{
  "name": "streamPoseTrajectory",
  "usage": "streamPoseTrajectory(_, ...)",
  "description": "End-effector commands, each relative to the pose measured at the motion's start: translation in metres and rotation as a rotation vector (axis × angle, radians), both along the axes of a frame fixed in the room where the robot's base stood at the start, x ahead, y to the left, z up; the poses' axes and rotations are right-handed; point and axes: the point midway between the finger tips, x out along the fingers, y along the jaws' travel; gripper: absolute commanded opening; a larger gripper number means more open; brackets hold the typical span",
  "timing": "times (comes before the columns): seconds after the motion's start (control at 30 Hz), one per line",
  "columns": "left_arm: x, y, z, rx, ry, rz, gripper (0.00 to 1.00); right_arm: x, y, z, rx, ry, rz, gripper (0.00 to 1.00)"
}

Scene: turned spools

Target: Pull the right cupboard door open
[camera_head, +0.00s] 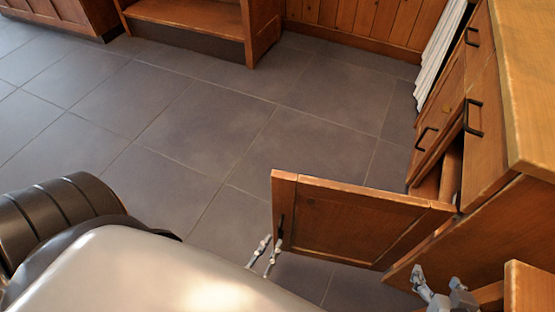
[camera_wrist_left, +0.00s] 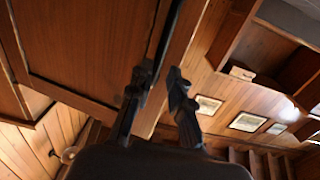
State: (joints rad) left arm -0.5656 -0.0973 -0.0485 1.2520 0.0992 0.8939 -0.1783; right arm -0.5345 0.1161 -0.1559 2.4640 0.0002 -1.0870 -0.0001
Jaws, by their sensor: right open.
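The wooden cupboard door (camera_head: 350,222) stands swung out from the cabinet on the right in the head view, with the cabinet's inside partly visible behind its hinged end. Its dark bar handle (camera_head: 281,226) is near the free edge. My left gripper (camera_head: 272,241) is at that edge, just below the handle, fingers apart. In the left wrist view its two dark fingers (camera_wrist_left: 160,82) are separated in front of the door's stile, with the handle (camera_wrist_left: 166,40) close to the left finger; contact is unclear. My right gripper (camera_head: 440,285) is open and empty near the cabinet's lower front.
The cabinet (camera_head: 490,140) has a light wooden top and drawers with dark handles. White folded material (camera_head: 440,55) stands beside it at the back. A low wooden shelf unit (camera_head: 200,18) is at the back. The grey tiled floor (camera_head: 210,110) left of the door is clear.

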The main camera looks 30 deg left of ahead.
Motion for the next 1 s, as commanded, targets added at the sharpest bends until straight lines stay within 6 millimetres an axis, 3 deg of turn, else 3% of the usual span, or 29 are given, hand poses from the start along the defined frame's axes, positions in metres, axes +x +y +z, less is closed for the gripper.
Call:
streamPoseTrajectory(0.1,-0.028,-0.002,-0.001,0.000,0.004,0.001,0.19,0.000,0.000,0.000,0.000,0.000,0.000,0.64)
streamPoseTrajectory(0.33,-0.061,-0.004,-0.001,0.001,0.002,0.002,0.19,0.000,0.000,0.000,0.000,-0.001,0.000,0.64)
streamPoseTrajectory(1.0,-0.068,-0.005,0.000,0.001,-0.001,0.002,0.19,0.000,0.000,0.000,0.000,-0.001,-0.001,0.64)
